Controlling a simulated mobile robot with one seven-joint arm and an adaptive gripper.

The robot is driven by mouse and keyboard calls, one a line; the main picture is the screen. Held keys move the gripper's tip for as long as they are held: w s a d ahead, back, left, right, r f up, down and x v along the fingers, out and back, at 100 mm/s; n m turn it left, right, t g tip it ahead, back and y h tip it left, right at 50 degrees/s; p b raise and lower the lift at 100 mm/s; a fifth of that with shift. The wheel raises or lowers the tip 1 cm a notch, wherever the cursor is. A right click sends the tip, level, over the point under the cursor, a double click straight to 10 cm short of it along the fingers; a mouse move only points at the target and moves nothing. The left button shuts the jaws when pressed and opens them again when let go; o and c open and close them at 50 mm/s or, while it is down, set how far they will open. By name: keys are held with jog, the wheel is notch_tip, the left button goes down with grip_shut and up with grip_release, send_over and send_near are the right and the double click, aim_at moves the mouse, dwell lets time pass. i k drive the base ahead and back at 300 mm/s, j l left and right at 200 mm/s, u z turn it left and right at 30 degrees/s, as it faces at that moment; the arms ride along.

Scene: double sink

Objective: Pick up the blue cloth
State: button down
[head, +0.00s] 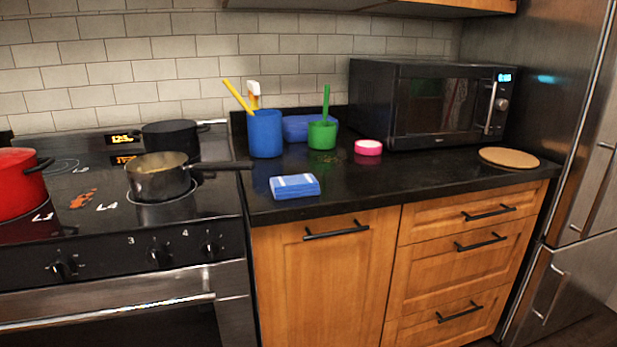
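The blue cloth (295,186) looks like a flat folded stack with a white patch on top. It lies on the black countertop (420,183) near the front edge, at the counter's left part, close to the stove. Nothing covers it in the head view. My gripper does not show in this view.
A saucepan (158,183) on the stove points its handle over the counter, behind the cloth. A blue container (265,134), a green cup (322,134) and a pink round item (368,148) stand behind. A microwave (432,104) and a round brown board (508,157) are right. The counter right of the cloth is clear.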

aim_at(306, 184)
jog(key=i+z, duration=0.35)
jog(key=i+j+z, duration=0.3)
jog(key=i, duration=0.15)
jog(key=i+j, duration=0.35)
jog(key=i, duration=0.05)
